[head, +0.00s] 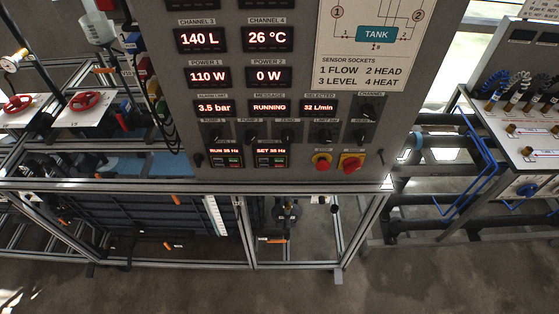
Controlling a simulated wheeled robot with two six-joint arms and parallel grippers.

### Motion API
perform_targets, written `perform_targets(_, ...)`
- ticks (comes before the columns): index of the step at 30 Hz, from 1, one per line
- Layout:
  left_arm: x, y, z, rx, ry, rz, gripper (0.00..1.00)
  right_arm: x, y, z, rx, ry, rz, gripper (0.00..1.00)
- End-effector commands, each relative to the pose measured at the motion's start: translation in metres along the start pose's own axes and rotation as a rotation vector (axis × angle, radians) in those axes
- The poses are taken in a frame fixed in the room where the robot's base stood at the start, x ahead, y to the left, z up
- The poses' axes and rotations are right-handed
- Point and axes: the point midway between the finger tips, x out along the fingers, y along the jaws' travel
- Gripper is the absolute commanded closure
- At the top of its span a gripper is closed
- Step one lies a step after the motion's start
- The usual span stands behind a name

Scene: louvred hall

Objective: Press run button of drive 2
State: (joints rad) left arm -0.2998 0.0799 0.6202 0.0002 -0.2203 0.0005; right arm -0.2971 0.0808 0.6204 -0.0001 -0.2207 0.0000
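The drive 2 unit (272,157) is the right one of two small drive modules low on the grey control panel (345,110). Its red display seems to read SET 35 Hz, and small green and red buttons show below it, too small to read. The drive 1 unit (226,157) to its left seems to read RUN 35 Hz, with similar buttons. The labels above the drives are too small to read surely. Neither of my grippers is in view.
A red knob (321,161) and a red-and-yellow switch (351,163) sit right of the drives. Black knobs line the row above. A metal frame rail (300,186) runs below the panel. Red valve wheels (82,101) stand left; a socket board (525,130) stands right.

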Motion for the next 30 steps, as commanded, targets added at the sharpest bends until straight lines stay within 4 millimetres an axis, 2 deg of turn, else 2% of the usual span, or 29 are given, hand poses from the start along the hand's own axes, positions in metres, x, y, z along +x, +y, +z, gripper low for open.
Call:
perform_targets(1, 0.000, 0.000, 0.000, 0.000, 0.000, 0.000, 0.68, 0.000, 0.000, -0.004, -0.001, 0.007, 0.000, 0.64)
perform_targets(6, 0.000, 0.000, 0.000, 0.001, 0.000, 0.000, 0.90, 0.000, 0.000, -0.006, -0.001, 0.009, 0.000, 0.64)
perform_targets(9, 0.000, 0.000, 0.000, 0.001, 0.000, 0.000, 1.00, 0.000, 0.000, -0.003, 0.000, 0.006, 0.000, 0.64)
perform_targets(15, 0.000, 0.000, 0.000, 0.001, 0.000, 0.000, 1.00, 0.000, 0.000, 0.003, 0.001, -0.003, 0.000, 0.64)
perform_targets(30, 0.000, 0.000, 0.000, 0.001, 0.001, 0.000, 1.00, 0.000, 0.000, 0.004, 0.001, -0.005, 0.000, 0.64)
